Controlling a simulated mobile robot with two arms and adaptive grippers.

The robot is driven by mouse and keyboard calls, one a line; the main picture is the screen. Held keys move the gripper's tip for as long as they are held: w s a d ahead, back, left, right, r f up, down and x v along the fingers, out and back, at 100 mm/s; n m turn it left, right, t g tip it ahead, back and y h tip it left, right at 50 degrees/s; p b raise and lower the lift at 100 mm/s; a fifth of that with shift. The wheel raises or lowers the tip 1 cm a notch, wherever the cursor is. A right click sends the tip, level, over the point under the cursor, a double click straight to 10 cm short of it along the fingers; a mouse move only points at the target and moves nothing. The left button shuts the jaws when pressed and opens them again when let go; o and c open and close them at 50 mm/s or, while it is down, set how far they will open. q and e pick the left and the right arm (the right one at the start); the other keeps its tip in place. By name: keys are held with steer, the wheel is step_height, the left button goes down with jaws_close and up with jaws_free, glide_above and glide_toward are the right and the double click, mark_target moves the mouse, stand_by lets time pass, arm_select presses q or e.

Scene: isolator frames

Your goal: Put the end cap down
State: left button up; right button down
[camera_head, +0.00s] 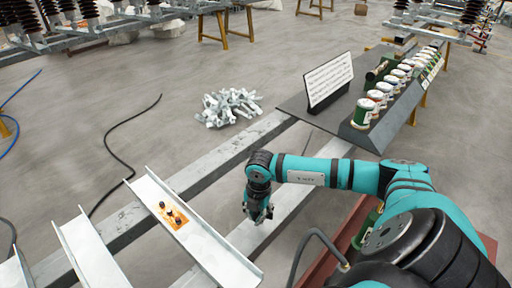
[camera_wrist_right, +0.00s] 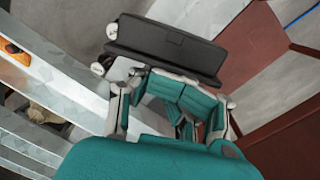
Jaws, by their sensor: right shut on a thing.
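My right gripper (camera_head: 260,211) points down above the gap between grey steel beams, right of the white channel. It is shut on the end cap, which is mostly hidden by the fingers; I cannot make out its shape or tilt. In the right wrist view the gripper (camera_wrist_right: 172,115) shows close up with teal and grey finger parts. The white channel (camera_head: 205,240) lies across the beams and bears an orange plate (camera_head: 168,211) with black knobs. The orange plate also shows at the left edge of the right wrist view (camera_wrist_right: 14,54). My left gripper is out of view.
A dark bench (camera_head: 350,127) at the upper right carries a sign (camera_head: 328,80) and a row of several cans (camera_head: 362,113). A pile of grey metal pieces (camera_head: 229,106) lies on the floor. More white channel (camera_head: 90,250) lies at lower left. A black cable (camera_head: 112,150) runs across the floor.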

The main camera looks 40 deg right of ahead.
mark_target(256, 232)
steer(key=shift+f, duration=2.85)
steer(key=c, duration=0.9)
jaws_free()
steer(key=r, duration=0.8)
steer(key=r+b, duration=0.1)
steer(key=r, duration=0.3)
steer(key=shift+s+d, duration=0.15)
steer(key=shift+s, duration=0.25)
